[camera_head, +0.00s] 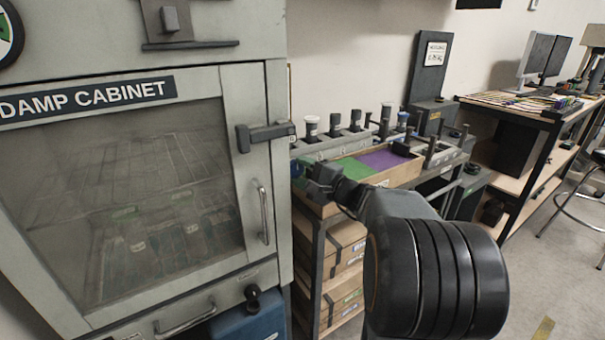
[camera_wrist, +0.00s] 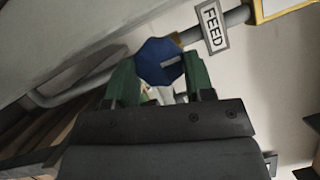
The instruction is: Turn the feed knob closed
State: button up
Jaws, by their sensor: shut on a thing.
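The feed knob (camera_wrist: 160,62) is a blue, many-sided knob with a short pale mark on its face. In the wrist view the mark runs roughly along the line of the grey pipe beside it. A white tag reading FEED (camera_wrist: 213,27) hangs on that pipe. My gripper (camera_wrist: 158,76) has its two green fingers on either side of the knob and is shut on it. In the head view my gripper (camera_head: 308,176) is at the right side of the damp cabinet, with a bit of the blue knob (camera_head: 297,170) showing; the rest is hidden.
The damp cabinet (camera_head: 230,180) with its glass door and handle (camera_head: 263,212) stands close on the left. A bench with a wooden tray (camera_head: 402,174) and several upright posts lies behind my arm. Open floor (camera_head: 560,250) is at the right.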

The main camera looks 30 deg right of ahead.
jog(key=o, duration=0.6)
jog(key=v, duration=1.4)
jog(key=shift+p, duration=0.3)
jog(key=shift+w, duration=0.1)
